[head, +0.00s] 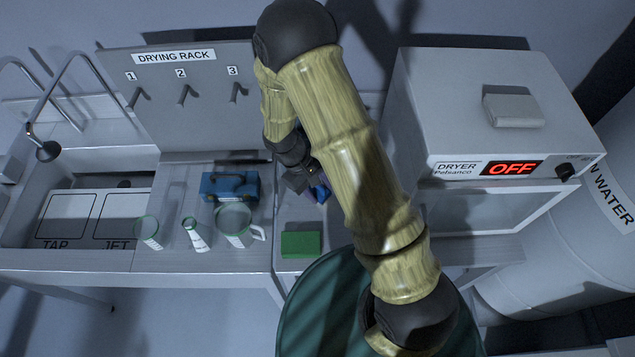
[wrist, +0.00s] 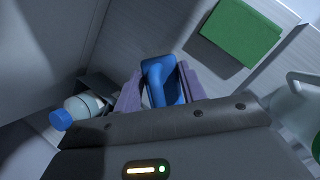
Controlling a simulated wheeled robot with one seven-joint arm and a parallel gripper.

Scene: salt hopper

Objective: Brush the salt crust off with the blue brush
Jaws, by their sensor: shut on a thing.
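My gripper (head: 306,184) is over the counter between the sink bench and the dryer, partly hidden by my arm. In the wrist view its two purple finger pads (wrist: 157,90) are shut on a blue object (wrist: 161,79), which looks like the blue brush's handle. The blue object also shows as a small patch in the head view (head: 321,193). Its bristles are not visible. I cannot make out any salt crust or hopper in either view.
A green block (head: 301,244) lies near the counter's front edge. Left are a blue device (head: 230,185), a glass beaker (head: 235,222) and other glassware, below the drying rack (head: 180,85). The dryer (head: 480,120) reads OFF. A blue-capped bottle (wrist: 82,108) shows in the wrist view.

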